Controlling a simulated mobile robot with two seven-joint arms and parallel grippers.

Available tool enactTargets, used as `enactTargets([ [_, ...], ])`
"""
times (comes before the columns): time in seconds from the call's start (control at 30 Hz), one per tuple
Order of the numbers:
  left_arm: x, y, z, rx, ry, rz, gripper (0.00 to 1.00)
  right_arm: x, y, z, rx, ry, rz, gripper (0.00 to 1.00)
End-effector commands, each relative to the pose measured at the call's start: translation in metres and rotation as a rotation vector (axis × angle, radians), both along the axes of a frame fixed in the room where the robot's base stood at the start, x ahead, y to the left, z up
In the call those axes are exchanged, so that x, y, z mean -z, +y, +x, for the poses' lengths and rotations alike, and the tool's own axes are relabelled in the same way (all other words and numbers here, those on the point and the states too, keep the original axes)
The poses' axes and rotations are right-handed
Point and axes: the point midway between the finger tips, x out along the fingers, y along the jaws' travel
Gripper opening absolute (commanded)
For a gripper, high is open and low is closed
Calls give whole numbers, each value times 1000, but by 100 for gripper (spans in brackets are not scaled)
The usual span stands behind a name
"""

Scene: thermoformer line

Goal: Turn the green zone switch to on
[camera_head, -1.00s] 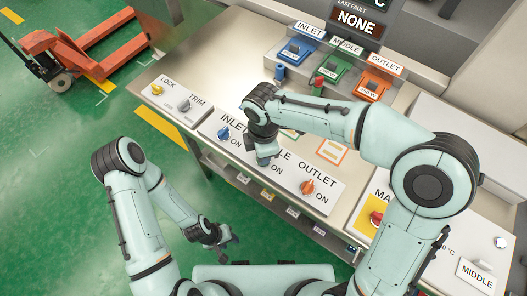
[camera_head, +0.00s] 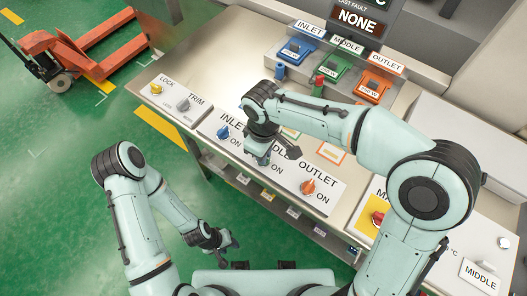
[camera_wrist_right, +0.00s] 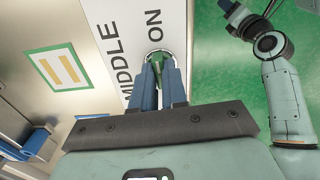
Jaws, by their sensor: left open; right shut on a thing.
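In the head view my right gripper (camera_head: 260,160) hides the knob. My left gripper (camera_head: 229,243) is open and empty, low in front of the bench.
The blue INLET knob (camera_head: 223,132) and orange OUTLET knob (camera_head: 308,187) flank the gripped switch. Yellow LOCK (camera_head: 156,88) and grey TRIM (camera_head: 184,104) knobs sit further left. Blue, green and orange units stand behind.

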Motion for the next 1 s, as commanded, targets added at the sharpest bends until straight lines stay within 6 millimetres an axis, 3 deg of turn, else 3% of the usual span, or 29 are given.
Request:
enactTargets([
  [0.73,1,0,-1,0,1,0,43,0,1,0,83,-1,3,0],
  [0.77,1,0,-1,0,1,0,43,0,1,0,83,-1,3,22],
  [0.8,1,0,-1,0,1,0,43,0,1,0,83,-1,3,35],
  [1.0,1,0,-1,0,1,0,43,0,1,0,82,0,2,38],
])
